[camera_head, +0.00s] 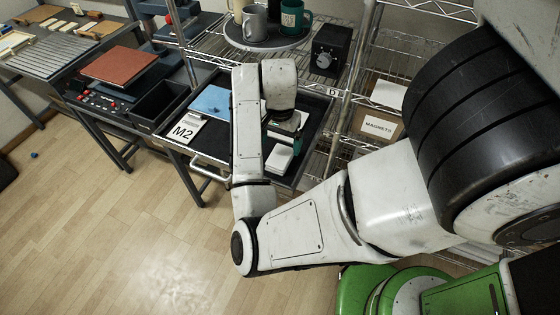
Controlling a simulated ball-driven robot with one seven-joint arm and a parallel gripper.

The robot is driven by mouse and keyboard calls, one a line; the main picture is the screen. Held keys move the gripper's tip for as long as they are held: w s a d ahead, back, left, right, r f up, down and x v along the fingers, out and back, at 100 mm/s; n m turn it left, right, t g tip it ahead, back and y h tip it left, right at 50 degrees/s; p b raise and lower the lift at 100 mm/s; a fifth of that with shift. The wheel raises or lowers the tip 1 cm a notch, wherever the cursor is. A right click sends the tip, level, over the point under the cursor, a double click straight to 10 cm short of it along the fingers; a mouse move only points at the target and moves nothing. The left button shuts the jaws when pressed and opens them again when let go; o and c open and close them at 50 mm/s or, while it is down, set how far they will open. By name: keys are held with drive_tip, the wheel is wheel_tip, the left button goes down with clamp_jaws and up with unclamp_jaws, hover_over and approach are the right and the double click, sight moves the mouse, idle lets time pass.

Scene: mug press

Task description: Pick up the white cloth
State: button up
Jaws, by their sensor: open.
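A white folded piece, which looks like the white cloth (280,158), lies in the right part of a dark tray (212,150). My gripper (284,132) points down over the tray, just behind this white piece in the picture. My wrist and forearm hide part of the tray and most of the gripper. The fingertips are small and hard to make out. The gripper is open, and I see nothing held in it. A green and white item shows close by the gripper; I cannot tell whether they touch.
A blue cloth or sheet (212,101) and a card marked M2 (184,129) lie in the tray's left part. Behind, a round tray (240,43) holds mugs beside a black box (331,49). A wire rack with a MAGNETS box (377,126) stands right. Open floor lies front left.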

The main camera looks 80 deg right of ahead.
sight(278, 159)
drive_tip(key=shift+w+a+f, duration=0.1)
drive_tip(key=shift+a+f, duration=0.05)
drive_tip(key=shift+f, duration=1.6)
drive_tip(key=shift+w+a+f, duration=0.1)
drive_tip(key=shift+a+f, duration=0.05)
drive_tip(key=shift+f, duration=1.6)
drive_tip(key=c, duration=1.2)
drive_tip(key=shift+r, duration=0.15)
drive_tip(key=shift+r, duration=0.6)
drive_tip(key=s+a+r, duration=0.3)
drive_tip(key=r, duration=0.1)
drive_tip(key=s+a+r+p, duration=0.1)
drive_tip(key=s+a+r, duration=0.5)
drive_tip(key=a+r, duration=0.1)
drive_tip(key=shift+s+r, duration=0.3)
drive_tip(key=shift+s, duration=0.05)
